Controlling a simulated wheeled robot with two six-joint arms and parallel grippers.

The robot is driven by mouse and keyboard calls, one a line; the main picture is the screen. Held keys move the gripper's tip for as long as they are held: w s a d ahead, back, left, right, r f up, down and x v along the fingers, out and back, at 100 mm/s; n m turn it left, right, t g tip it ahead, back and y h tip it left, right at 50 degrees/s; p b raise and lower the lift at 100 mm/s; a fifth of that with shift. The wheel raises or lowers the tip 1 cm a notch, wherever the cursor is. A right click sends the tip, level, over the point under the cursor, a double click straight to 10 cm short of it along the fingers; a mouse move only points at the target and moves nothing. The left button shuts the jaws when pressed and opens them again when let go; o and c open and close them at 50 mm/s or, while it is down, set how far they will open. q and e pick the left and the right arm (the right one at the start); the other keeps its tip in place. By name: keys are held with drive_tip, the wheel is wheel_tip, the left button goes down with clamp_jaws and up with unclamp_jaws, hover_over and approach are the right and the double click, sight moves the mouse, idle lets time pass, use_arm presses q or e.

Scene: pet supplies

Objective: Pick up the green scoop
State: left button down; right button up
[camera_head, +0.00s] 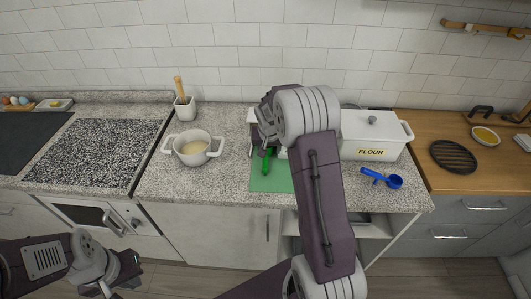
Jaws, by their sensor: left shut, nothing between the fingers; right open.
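The green scoop (267,162) lies on a green mat (272,184) on the counter; only part of it shows, and my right gripper and arm hide the rest. My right gripper (266,150) is open just above and behind its visible part. I cannot tell whether the fingers touch it or are around it. My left gripper (125,277) is shut and empty at the lower left, below the counter edge and far from the scoop.
A blue scoop (393,181) lies right of my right arm. A white FLOUR box (371,153) stands behind it. A pot (194,148) and a utensil holder (185,110) stand left. The counter between pot and mat is clear.

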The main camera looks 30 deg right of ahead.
drive_tip(key=shift+w+a+f, duration=0.3)
drive_tip(key=shift+f, duration=0.2)
drive_tip(key=shift+w+a+f, duration=0.25)
drive_tip(key=shift+a+f, duration=0.05)
drive_tip(key=shift+f, duration=0.15)
drive_tip(key=p+x, duration=0.1)
drive_tip(key=x, duration=0.3)
drive_tip(key=shift+d+f, duration=0.15)
drive_tip(key=shift+f, duration=0.3)
drive_tip(key=shift+w+f, duration=0.1)
drive_tip(key=shift+f, duration=0.15)
clamp_jaws()
